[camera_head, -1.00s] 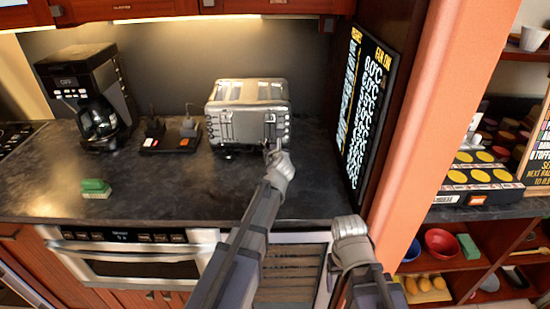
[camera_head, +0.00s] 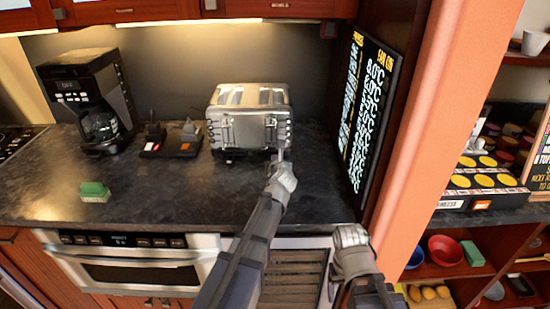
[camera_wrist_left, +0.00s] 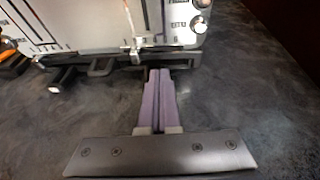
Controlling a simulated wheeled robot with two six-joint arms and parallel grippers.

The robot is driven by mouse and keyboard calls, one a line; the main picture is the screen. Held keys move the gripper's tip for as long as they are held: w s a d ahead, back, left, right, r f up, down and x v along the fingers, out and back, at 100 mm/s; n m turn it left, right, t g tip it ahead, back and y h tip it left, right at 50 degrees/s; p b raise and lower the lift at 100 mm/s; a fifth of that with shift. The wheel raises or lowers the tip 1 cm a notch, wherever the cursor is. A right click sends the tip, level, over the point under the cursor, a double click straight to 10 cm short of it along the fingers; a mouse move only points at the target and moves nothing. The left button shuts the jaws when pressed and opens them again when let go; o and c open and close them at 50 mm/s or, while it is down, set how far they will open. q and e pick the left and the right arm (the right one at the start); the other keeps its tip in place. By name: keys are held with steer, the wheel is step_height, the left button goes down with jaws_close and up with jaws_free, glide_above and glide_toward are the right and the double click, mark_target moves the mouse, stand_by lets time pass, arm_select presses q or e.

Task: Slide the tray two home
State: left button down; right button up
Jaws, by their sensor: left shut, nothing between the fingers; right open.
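A silver toaster (camera_head: 240,128) stands on the dark counter (camera_head: 170,195), its front facing me. In the left wrist view, dark tray pieces (camera_wrist_left: 101,67) show low along the toaster's front; I cannot tell which is tray two or how far it sits out. My left gripper (camera_head: 279,158) is shut and empty, pointing at the toaster's lower right front. Its closed fingers (camera_wrist_left: 160,75) lie just in front of the dark piece at the right in the wrist view; contact is unclear. My right gripper (camera_head: 350,236) is open, low in front of the counter, its fingers hardly visible.
A coffee maker (camera_head: 92,100) and a small dark item with red and white parts (camera_head: 171,147) stand left of the toaster. A green sponge (camera_head: 94,190) lies at the front left. A menu board (camera_head: 366,110) and an orange pillar (camera_head: 440,110) bound the right. The counter's front middle is clear.

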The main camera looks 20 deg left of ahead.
arm_select(q)
steer(key=shift+r+p, duration=0.8)
steer(key=shift+p, duration=0.05)
steer(key=shift+f, duration=0.1)
steer(key=shift+d+r+p, duration=0.15)
steer(key=shift+r+p, duration=0.2)
steer(key=shift+r, duration=0.15)
steer(key=s, duration=0.3)
steer(key=shift+d+f, duration=0.15)
steer(key=shift+f, duration=0.05)
steer(key=s+d, duration=0.1)
steer(key=s, duration=0.1)
steer(key=s+d, duration=0.1)
steer(key=s, duration=0.2)
steer(key=s+d, duration=0.1)
steer(key=s, duration=0.2)
steer(key=shift+d+r, duration=0.1)
steer(key=shift+d, duration=0.2)
arm_select(e)
steer(key=shift+a+r, duration=0.2)
steer(key=shift+r, duration=0.4)
steer(key=shift+a+r, duration=0.15)
steer(key=shift+r, duration=0.4)
